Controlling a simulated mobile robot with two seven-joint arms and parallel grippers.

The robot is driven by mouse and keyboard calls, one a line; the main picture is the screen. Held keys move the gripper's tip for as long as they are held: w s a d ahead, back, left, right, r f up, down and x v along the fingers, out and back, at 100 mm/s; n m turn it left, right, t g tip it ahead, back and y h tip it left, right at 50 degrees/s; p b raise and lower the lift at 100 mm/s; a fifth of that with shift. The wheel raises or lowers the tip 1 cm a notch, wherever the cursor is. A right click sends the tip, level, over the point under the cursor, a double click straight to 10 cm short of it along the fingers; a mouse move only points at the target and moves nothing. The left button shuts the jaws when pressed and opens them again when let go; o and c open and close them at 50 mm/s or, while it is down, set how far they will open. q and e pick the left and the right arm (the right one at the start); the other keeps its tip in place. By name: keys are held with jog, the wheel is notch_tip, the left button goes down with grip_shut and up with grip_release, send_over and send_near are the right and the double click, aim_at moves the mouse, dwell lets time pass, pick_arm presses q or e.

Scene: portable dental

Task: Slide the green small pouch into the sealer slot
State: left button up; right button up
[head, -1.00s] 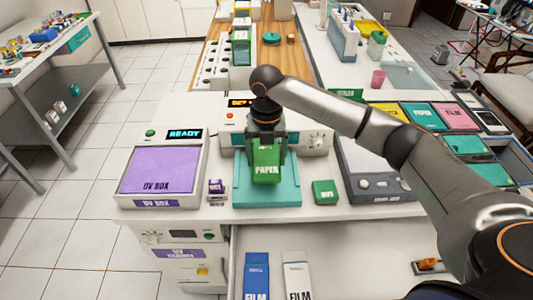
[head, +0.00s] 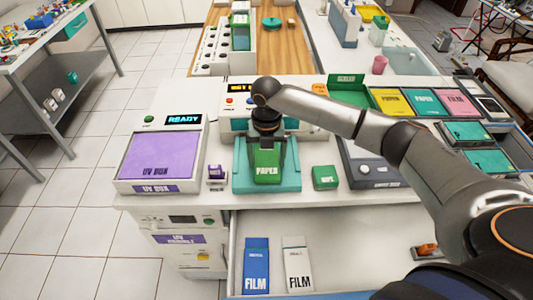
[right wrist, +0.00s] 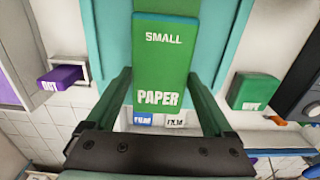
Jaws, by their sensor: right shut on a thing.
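The green small pouch (head: 267,171), labelled "SMALL PAPER" in the right wrist view (right wrist: 163,65), is held in my right gripper (head: 267,160). The gripper's green fingers (right wrist: 163,95) are on both sides of the pouch. The pouch is over the teal platform (head: 240,182) in front of the sealer (head: 240,100); I cannot tell whether it touches the platform. My arm and gripper cover the middle of the sealer's front, so the slot is hidden. My left gripper is out of view.
A UV box (head: 160,158) and a small purple box (head: 216,172) stand left of the platform. A small green box (head: 325,177) stands to its right, beside a grey device (head: 380,170). Blue (head: 256,268) and white (head: 296,265) film packs lie in the open drawer below.

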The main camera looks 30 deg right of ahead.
jog(key=shift+w+d+b, duration=0.3)
jog(key=shift+w, duration=0.4)
jog(key=shift+w+d+b, duration=0.25)
jog(key=shift+w+d, duration=0.1)
jog(key=shift+w, duration=0.3)
jog(key=shift+w+d+b, duration=0.3)
jog(key=shift+w, duration=0.4)
jog(key=shift+f+p, duration=0.1)
jog(key=shift+p, duration=0.3)
jog(key=o, duration=1.1)
jog(key=shift+o, duration=0.2)
notch_tip(320, 180, up, 12)
jog(key=shift+r+b, duration=0.25)
jog(key=shift+b, duration=0.15)
jog(key=shift+s, duration=0.1)
